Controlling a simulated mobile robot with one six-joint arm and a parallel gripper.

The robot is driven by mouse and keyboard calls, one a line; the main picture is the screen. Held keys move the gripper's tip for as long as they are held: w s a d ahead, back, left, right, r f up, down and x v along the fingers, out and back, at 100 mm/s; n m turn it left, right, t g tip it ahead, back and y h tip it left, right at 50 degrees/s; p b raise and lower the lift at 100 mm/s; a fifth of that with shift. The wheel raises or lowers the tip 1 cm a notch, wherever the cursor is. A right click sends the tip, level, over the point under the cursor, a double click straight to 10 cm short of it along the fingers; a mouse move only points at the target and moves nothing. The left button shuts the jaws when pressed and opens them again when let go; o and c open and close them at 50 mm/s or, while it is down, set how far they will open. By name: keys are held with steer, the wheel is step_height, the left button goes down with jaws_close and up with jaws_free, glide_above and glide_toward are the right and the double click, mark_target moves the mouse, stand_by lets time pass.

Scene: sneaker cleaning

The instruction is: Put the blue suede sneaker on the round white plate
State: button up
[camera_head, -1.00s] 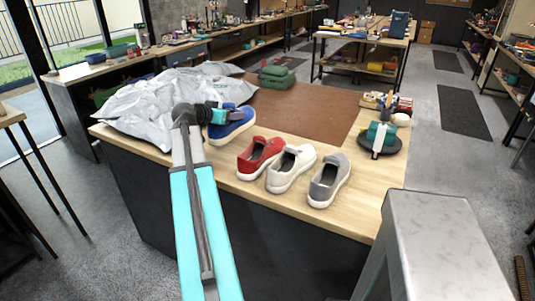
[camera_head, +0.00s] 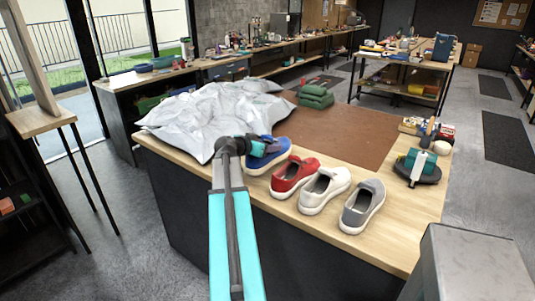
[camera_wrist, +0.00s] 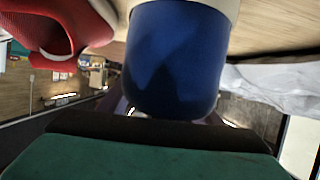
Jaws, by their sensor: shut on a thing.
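The blue suede sneaker (camera_head: 276,160) with its white sole is on or just over the table's left part, left of a red sneaker (camera_head: 293,175); I cannot tell whether it touches the wood. My gripper (camera_head: 260,148) is shut on its near left end. In the wrist view, the blue suede (camera_wrist: 177,60) fills the middle, right above the teal and black jaw (camera_wrist: 160,135). The red sneaker (camera_wrist: 60,30) shows at upper left there. The far finger is hidden. I make out no round white plate in these views.
A white sneaker (camera_head: 325,188) and a grey one (camera_head: 362,205) stand right of the red one. A crumpled grey-white sheet (camera_head: 215,112) lies behind my gripper. A brown mat (camera_head: 345,130) is mostly clear. A dark round stand (camera_head: 425,172) with a teal item is at right.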

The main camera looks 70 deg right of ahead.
steer(key=shift+f+p, duration=0.35)
steer(key=shift+f, duration=1.45)
steer(key=shift+f, duration=0.1)
steer(key=o, duration=1.5)
steer(key=shift+c, duration=0.2)
steer(key=b+v, duration=0.2)
steer(key=v, duration=1)
steer(key=shift+b, duration=0.3)
